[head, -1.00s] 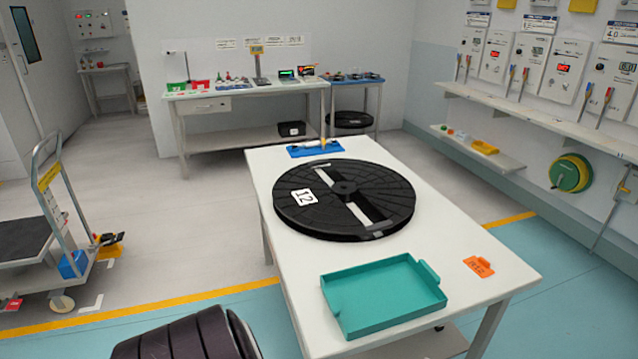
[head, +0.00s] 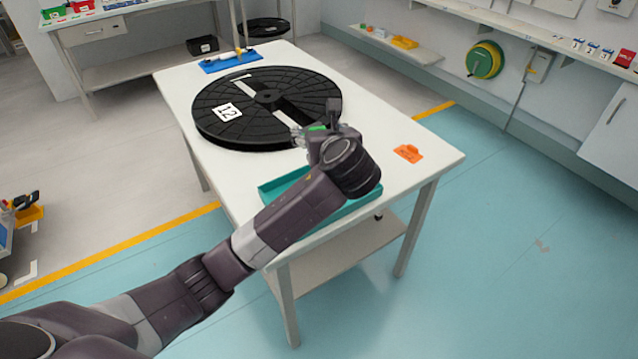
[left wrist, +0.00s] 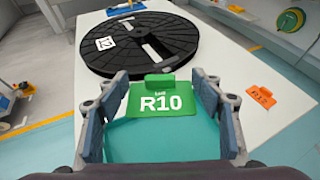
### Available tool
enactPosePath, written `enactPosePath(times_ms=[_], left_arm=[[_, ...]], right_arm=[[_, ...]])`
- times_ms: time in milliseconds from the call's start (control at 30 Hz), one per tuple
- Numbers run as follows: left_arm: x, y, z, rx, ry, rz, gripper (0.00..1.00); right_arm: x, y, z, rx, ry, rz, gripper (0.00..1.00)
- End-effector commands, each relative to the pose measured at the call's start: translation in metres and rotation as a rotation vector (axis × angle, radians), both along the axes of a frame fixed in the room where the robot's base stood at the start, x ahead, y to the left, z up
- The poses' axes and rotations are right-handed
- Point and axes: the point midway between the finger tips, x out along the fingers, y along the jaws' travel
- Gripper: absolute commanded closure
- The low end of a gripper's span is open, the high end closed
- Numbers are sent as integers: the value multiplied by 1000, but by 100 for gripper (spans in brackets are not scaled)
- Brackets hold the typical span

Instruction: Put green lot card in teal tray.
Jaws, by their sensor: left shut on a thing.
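The green lot card (left wrist: 162,100), marked R10, is held upright between the fingers of my left gripper (left wrist: 160,92). In the head view a small green part of the card (head: 317,128) shows at my left gripper (head: 313,132), which is shut on it. The teal tray (head: 281,183) lies at the near end of the white table, largely hidden behind my left arm. In the left wrist view the tray (left wrist: 160,143) shows below and behind the card. The card's height above the tray is hard to judge. My right gripper is out of view.
A large black reel (head: 265,85) with a 12 label lies flat beyond the tray. An orange card (head: 408,153) lies on the white table (head: 400,180) to the tray's right. A blue holder (head: 225,64) is at the table's far end. Table space beside the orange card is free.

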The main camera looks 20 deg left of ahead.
Motion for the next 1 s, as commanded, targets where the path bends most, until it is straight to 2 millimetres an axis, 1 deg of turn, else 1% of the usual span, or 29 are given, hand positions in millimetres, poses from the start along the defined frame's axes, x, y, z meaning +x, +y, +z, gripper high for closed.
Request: enactPosePath(times_ms=[33, 67, 167, 267, 600, 700, 800, 1000], left_arm=[[7, 0, 4, 0, 0, -1, 51], [10, 1, 5, 0, 1, -1, 51], [14, 1, -2, 1, 4, -3, 51], [14, 1, -23, 1, 9, -3, 51], [13, 2, -114, 3, 8, -3, 51], [14, 1, -133, 2, 5, -3, 51], [14, 2, -145, 2, 3, -2, 51], [14, 1, -158, 2, 3, -3, 51]], right_arm=[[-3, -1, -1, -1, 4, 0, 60], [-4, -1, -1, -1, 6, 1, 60], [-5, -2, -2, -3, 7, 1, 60], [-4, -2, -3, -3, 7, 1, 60], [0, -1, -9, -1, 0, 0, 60], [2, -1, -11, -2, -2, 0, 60], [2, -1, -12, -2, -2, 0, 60], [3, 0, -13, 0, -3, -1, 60]])
